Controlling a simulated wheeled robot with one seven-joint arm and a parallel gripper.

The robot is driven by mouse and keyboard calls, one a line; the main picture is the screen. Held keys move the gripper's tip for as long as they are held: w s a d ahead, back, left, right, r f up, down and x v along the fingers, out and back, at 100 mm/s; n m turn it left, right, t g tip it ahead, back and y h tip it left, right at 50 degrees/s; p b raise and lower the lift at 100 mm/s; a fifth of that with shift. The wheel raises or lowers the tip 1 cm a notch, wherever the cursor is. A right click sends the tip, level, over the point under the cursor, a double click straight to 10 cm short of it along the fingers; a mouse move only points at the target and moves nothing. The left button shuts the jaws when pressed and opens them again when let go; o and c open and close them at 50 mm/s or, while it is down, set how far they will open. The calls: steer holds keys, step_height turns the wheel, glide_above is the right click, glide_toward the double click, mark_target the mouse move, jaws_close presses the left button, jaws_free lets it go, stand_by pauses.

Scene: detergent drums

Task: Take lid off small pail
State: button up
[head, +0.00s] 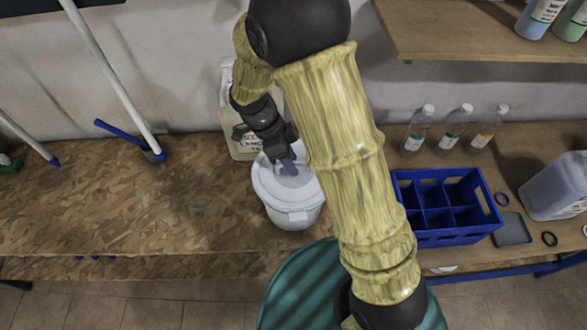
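The small white pail (296,217) stands upright on the wooden workbench, near its front edge. Its white lid (268,187) sits on top and covers the opening. My gripper (290,164) points down over the lid, at or just above its middle. The fingertips look purplish and small here. I cannot tell whether they touch the lid or hold a knob on it. My own arm hides part of the pail's right side.
A jug with a label (242,142) stands close behind the pail. A blue divided crate (445,237), several bottles (451,130) and a large grey-violet jug (556,188) are to the right. A green drum (303,287) stands in front. The bench's left (110,205) is mostly clear.

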stand_by(0.3)
jaws_close()
step_height(320, 180, up, 10)
steer(key=b, duration=0.1)
steer(key=shift+b, duration=0.4)
stand_by(0.5)
